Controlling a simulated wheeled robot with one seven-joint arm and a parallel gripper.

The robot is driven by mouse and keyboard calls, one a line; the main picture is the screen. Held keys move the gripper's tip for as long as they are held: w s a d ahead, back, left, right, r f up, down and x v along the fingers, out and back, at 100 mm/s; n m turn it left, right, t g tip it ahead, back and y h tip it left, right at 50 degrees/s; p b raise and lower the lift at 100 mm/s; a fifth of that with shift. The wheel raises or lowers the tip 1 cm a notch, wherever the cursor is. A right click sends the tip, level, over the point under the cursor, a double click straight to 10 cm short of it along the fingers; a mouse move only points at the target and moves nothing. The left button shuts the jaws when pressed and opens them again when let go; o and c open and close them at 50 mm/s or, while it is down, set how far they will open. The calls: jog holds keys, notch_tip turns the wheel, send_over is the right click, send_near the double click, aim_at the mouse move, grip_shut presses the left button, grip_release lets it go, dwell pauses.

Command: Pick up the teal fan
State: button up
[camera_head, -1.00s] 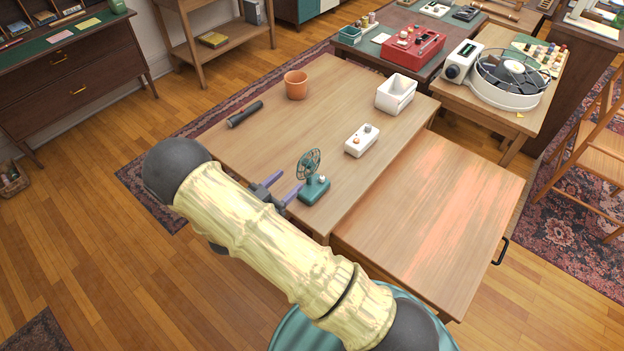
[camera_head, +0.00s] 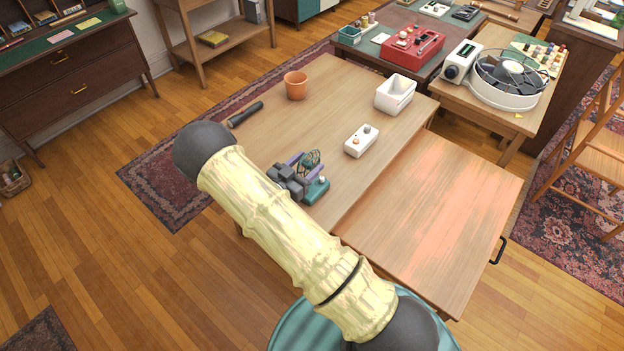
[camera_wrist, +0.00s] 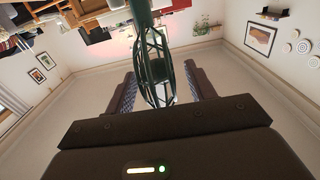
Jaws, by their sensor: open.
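The small teal fan (camera_head: 317,190) stands on the wooden table, near its front edge; its base shows while my gripper partly covers its head. My gripper (camera_head: 302,160) is at the fan's head, its two purple-grey fingers apart. In the wrist view the fan's cage and dark teal neck (camera_wrist: 155,62) sit between the two open fingers (camera_wrist: 157,85), with space visible on both sides. The picture does not show contact.
On the same table (camera_head: 262,140) are a white box with two knobs (camera_head: 361,141), a white bin (camera_head: 395,94), an orange pot (camera_head: 296,85) and a black flashlight (camera_head: 245,114). A lower wooden surface (camera_head: 440,220) with a black handle adjoins at right.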

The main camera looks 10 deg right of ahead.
jog(key=shift+w+d, duration=0.3)
jog(key=shift+d, duration=0.15)
jog(key=shift+c, duration=0.4)
grip_shut()
